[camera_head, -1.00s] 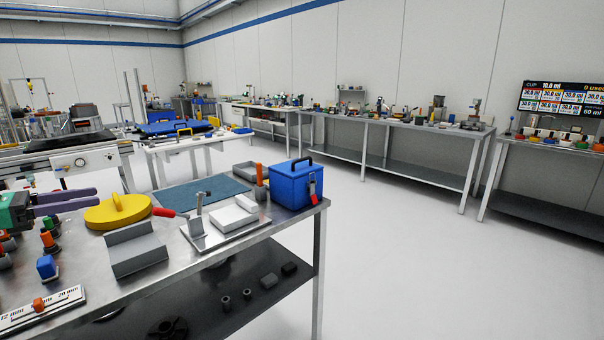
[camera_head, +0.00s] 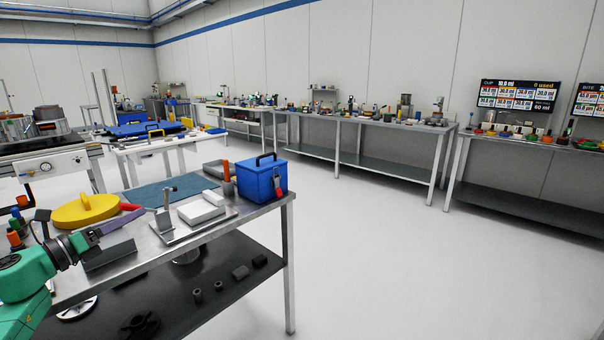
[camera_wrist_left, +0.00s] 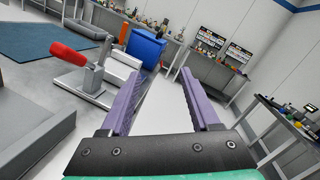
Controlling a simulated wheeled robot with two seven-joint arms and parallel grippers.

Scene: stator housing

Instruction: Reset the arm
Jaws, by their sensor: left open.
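My left gripper (camera_head: 97,240) comes in from the left in the head view, a green arm with purple fingers over the near edge of the steel workbench. In the left wrist view its two purple fingers (camera_wrist_left: 168,98) stand wide apart with nothing between them. Beyond them in that view are a toggle clamp with a red handle (camera_wrist_left: 78,57) and a blue box (camera_wrist_left: 146,46). My right gripper is in neither view.
The steel workbench (camera_head: 150,258) carries a yellow round lid (camera_head: 85,211), a grey angled block (camera_head: 112,254), the clamp fixture (camera_head: 165,213) and the blue lidded box (camera_head: 262,180). A lower shelf holds dark parts. Open floor (camera_head: 390,260) lies to the right.

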